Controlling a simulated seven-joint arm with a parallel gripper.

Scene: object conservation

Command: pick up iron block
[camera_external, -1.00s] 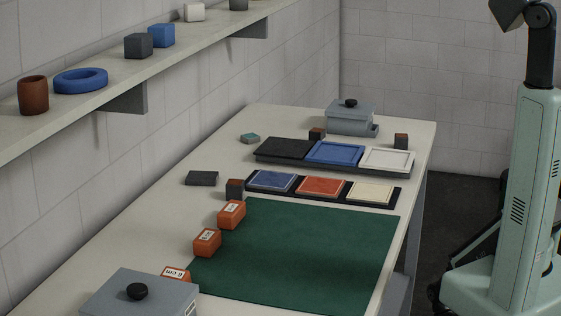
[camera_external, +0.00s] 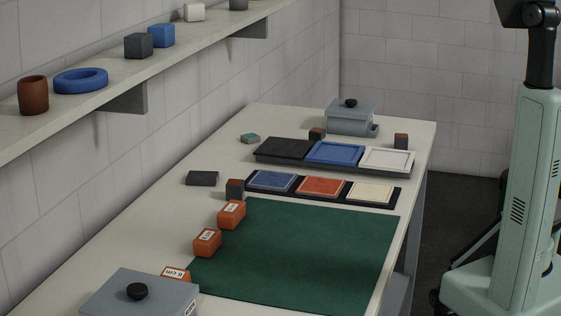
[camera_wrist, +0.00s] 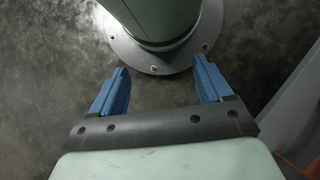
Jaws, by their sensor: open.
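No block is labelled as iron, so I cannot tell which one it is. Dark candidates in the external view are a small dark block with brownish sides (camera_external: 235,188) by the mat's far left corner, a flat dark slab (camera_external: 202,178) left of it, and two small dark-and-brown blocks, one (camera_external: 317,133) near the grey lidded box and one (camera_external: 401,140) at the right edge. My gripper (camera_wrist: 161,72) shows only in the wrist view. Its two blue fingers are wide apart with nothing between them, above the floor and a round bolted base plate.
The table holds a green mat (camera_external: 300,250), tricolour trays (camera_external: 321,187), orange labelled blocks (camera_external: 207,242) and grey lidded boxes (camera_external: 140,296). A wall shelf (camera_external: 190,42) with several objects overhangs the left side. The mat is clear.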

